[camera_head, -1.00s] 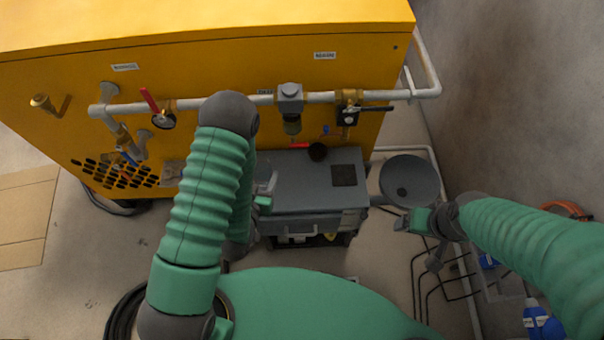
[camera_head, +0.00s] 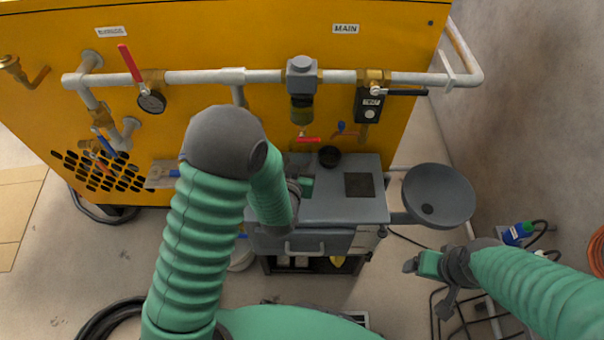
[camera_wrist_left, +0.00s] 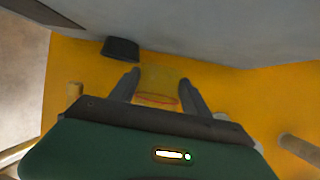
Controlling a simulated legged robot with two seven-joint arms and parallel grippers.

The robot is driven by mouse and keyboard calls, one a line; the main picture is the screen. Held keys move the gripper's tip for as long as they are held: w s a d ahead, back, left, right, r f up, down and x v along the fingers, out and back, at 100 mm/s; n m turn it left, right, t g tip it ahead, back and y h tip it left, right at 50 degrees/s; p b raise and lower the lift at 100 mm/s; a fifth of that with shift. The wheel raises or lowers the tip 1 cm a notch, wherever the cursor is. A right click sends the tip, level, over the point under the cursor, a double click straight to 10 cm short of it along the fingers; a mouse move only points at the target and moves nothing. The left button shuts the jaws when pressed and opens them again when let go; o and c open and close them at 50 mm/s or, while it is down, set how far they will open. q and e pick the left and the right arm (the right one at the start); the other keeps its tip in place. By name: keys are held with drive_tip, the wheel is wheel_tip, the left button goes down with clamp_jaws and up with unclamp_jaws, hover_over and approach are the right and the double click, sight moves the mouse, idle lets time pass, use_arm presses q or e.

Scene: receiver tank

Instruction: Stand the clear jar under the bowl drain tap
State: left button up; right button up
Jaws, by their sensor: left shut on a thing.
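My left gripper (camera_wrist_left: 158,88) is shut on the clear jar (camera_wrist_left: 158,82), which looks yellowish against the yellow panel behind it and has an orange-red rim. In the head view my left forearm hides most of this gripper (camera_head: 305,186) at the cart's left part, and the jar cannot be made out clearly. The filter bowl (camera_head: 302,108) hangs from the pipe, with its red-handled drain tap (camera_head: 308,139) below, just above the cart's back edge. My right gripper (camera_head: 412,265) is right of the cart, apart from everything; its jaw opening is unclear.
The grey cart (camera_head: 340,212) carries a black cup (camera_head: 329,156) near the tap and a dark square pad (camera_head: 359,185). The black cup also shows in the wrist view (camera_wrist_left: 122,48). A grey funnel dish (camera_head: 439,193) sits at its right. The yellow machine (camera_head: 200,45) and white pipe bound the back.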

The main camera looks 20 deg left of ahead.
sight(302, 169)
use_arm(q)
drive_tip(key=f, duration=0.1)
drive_tip(key=f+b, duration=0.2)
drive_tip(key=shift+w+d+f, duration=0.1)
drive_tip(key=shift+w+f, duration=0.25)
drive_tip(key=shift+f, duration=0.05)
drive_tip(key=shift+d+r, duration=0.15)
drive_tip(key=shift+r, duration=0.05)
drive_tip(key=o, duration=1.4)
drive_tip(key=shift+f, duration=0.1)
